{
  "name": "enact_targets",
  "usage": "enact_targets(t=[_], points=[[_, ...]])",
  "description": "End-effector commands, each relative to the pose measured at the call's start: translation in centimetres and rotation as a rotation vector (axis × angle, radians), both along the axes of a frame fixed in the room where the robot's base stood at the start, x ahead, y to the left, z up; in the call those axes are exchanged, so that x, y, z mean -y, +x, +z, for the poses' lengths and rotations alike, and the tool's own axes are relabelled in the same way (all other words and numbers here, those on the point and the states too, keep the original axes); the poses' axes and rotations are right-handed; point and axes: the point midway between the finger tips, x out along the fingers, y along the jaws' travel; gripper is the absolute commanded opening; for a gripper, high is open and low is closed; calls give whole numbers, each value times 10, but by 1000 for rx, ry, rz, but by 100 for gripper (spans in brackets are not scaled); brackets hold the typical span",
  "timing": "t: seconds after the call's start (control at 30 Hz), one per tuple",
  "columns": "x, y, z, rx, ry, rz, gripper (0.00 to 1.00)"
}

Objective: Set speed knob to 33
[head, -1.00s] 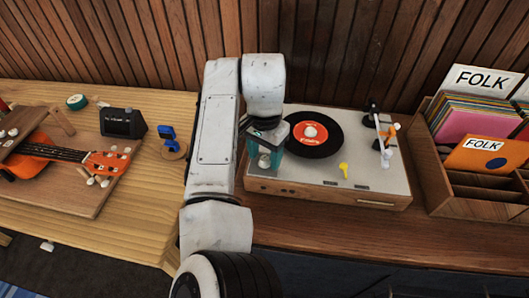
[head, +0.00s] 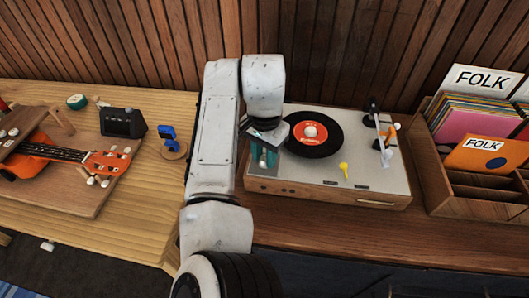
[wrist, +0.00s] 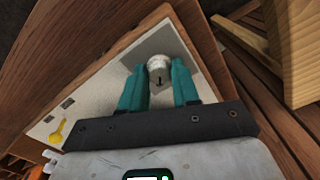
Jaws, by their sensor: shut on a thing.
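The record player (head: 312,172) stands on the wooden counter with a black record (head: 322,148) on it. My gripper (head: 264,157) is over its left front corner, teal fingers pointing down. In the wrist view my gripper (wrist: 158,82) has its fingers on either side of a pale round knob (wrist: 158,64), closed on it. The knob has a small dark mark on its top. The numbers around it cannot be read. In the head view the knob is hidden by my gripper.
A yellow piece (head: 344,169) sticks up from the deck's front, and the tonearm (head: 385,145) is at its right. A record crate (head: 465,208) stands at the right. A ukulele (head: 60,155) and a blue tuner (head: 168,136) are at the left.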

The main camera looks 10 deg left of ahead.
Motion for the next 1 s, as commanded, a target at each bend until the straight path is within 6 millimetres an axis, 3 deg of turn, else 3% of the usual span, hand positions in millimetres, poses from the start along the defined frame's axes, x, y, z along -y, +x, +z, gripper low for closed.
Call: enact_targets(t=[0.37,1.0], points=[[1,0,5,-3,-3,137,0],[2,0,5,-3,-3,725,0]])
